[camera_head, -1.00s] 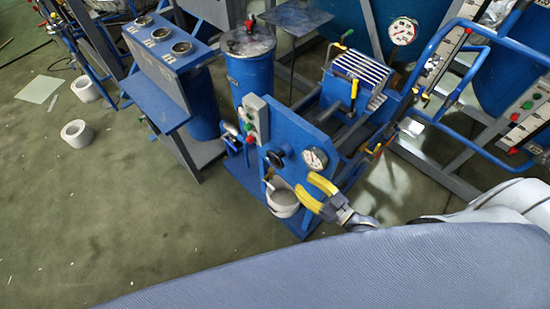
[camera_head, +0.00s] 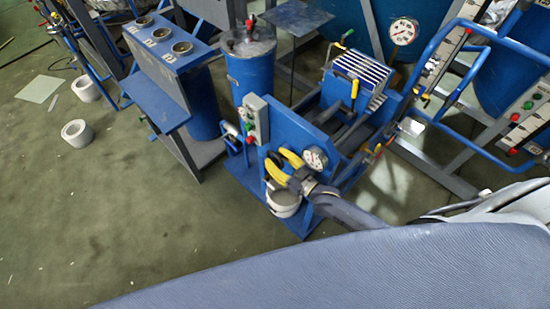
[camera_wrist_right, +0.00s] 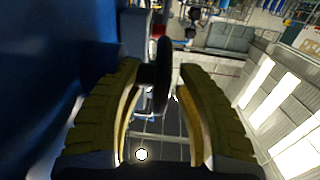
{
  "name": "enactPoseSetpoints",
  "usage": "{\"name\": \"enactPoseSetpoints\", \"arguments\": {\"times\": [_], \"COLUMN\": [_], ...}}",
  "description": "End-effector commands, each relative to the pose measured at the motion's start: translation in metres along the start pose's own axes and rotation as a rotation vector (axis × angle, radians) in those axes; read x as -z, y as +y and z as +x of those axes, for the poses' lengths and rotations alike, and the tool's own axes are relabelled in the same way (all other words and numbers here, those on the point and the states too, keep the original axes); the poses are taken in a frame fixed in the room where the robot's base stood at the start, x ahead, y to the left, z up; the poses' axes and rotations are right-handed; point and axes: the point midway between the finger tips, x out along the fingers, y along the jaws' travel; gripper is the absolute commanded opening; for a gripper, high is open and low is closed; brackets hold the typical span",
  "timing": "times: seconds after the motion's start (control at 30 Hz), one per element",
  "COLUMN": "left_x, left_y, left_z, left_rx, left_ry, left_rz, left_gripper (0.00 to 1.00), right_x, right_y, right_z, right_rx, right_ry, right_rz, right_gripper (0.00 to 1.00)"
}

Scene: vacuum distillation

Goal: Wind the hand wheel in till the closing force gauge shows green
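The hand wheel (camera_head: 273,158) is small and black, on the front of the blue press frame. In the right wrist view the wheel (camera_wrist_right: 163,76) shows nearly edge-on between my yellow finger pads. My right gripper (camera_head: 282,164) is open, its fingers on either side of the wheel, with a visible gap on the right side in the wrist view. The closing force gauge (camera_head: 315,158) is a round white dial just right of the wheel. Its needle and colours are too small to read. My left gripper is out of view.
A grey control box (camera_head: 255,117) with buttons stands left of the wheel. A white bucket (camera_head: 284,202) sits below my gripper. A blue cylindrical vessel (camera_head: 250,72) stands behind. Blue tube railings (camera_head: 440,70) are at the right. The floor at the left front is clear.

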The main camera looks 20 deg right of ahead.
Motion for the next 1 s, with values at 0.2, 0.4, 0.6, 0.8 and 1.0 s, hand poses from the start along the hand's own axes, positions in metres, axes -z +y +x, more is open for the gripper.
{"name": "enactPoseSetpoints", "arguments": {"times": [0.2,0.4,0.6,0.8,1.0], "left_x": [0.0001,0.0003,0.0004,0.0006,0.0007], "left_y": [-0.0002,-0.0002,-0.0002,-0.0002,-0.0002], "left_z": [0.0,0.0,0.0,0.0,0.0], "left_rx": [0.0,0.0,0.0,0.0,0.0], "left_ry": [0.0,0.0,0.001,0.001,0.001], "left_rz": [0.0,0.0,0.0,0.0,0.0], "left_gripper": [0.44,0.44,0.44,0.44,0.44], "right_x": [0.0002,0.0001,0.0,0.0,-0.0006], "right_y": [0.0,0.0,0.0,0.0,0.0003], "right_z": [0.003,0.0028,0.0027,0.0026,0.0029], "right_rx": [0.0,0.0,0.0,0.0,-0.001], "right_ry": [0.0,0.0,0.0,0.0,0.012], "right_rz": [0.0,0.0,0.0,0.0,0.0], "right_gripper": [0.34,0.34,0.11,0.0,0.0]}}
